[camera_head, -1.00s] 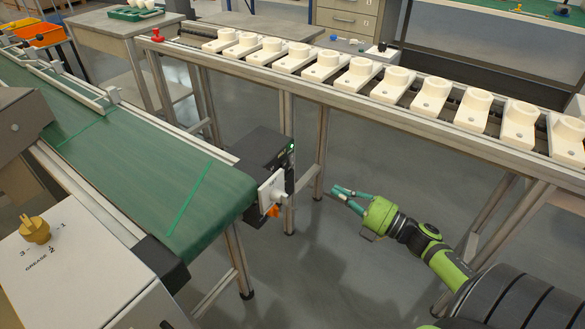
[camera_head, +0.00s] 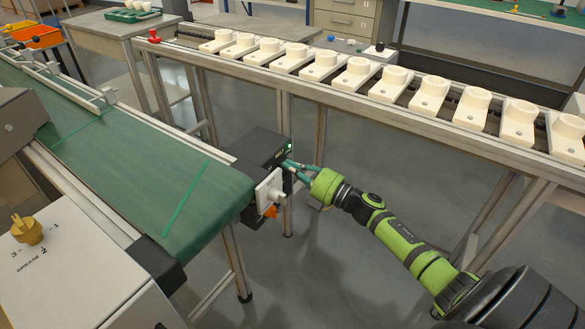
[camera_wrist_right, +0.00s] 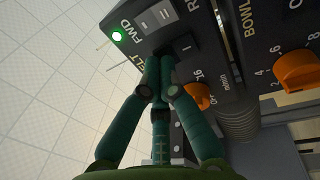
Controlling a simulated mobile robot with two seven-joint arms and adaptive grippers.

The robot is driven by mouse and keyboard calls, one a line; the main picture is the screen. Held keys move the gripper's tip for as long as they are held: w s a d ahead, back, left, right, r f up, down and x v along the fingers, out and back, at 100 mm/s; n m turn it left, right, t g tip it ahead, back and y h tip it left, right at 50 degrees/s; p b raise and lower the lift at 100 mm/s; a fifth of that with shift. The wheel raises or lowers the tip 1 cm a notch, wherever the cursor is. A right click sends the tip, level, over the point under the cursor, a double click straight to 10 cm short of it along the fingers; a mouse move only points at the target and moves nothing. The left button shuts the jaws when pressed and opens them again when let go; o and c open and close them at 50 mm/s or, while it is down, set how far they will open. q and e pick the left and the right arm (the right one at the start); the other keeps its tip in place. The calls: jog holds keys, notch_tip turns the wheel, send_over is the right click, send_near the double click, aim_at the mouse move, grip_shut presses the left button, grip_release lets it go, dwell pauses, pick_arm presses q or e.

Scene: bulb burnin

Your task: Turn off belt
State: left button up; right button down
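The belt's dark control box (camera_head: 262,148) is mounted at the near right end of the green conveyor belt (camera_head: 140,170). In the right wrist view its panel shows a lit green lamp (camera_wrist_right: 116,37), the labels FWD and BELT, and a dark rocker switch (camera_wrist_right: 186,46) marked I. My right gripper (camera_head: 288,164) is at the box's right face. In the wrist view its teal fingers (camera_wrist_right: 160,62) come together at the tips, holding nothing, right at the lower edge of the switch. They hide part of the panel, and I cannot tell whether they touch. My left gripper is out of view.
Orange knobs (camera_wrist_right: 296,70) sit on the panel beside the switches. A white plate (camera_head: 268,190) fronts the box. A rail table (camera_head: 400,118) with several white holders runs behind. Open floor lies below my right arm.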

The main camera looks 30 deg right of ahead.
jog(key=shift+w+r, duration=0.2)
jog(key=shift+w, duration=0.05)
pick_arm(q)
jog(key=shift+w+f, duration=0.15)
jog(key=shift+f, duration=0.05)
pick_arm(e)
jog(key=v, duration=1.2)
jog(key=shift+a+f, duration=0.15)
jog(key=shift+f, duration=0.05)
